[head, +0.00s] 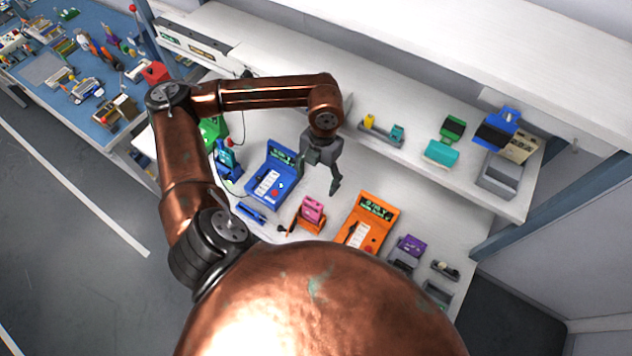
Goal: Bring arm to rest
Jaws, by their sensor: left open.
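My left arm, copper-coloured with dark joints, comes in from the left in the head view and bends over the white workbench (300,232). Its grey left gripper (325,172) hangs above the bench, to the right of a blue tester (272,178) and above and left of an orange tester (368,222). The gripper's jaws are open and hold nothing that I can see. My right gripper is not in view. A large copper part of my own body covers the bottom middle and hides the front of the bench.
A pink pouch cell (312,208) stands in an orange holder (306,224) below the gripper. A purple item (411,244) is right of the orange tester. A raised shelf (420,160) behind carries teal and green items. A blue table (70,80) with tools is far left.

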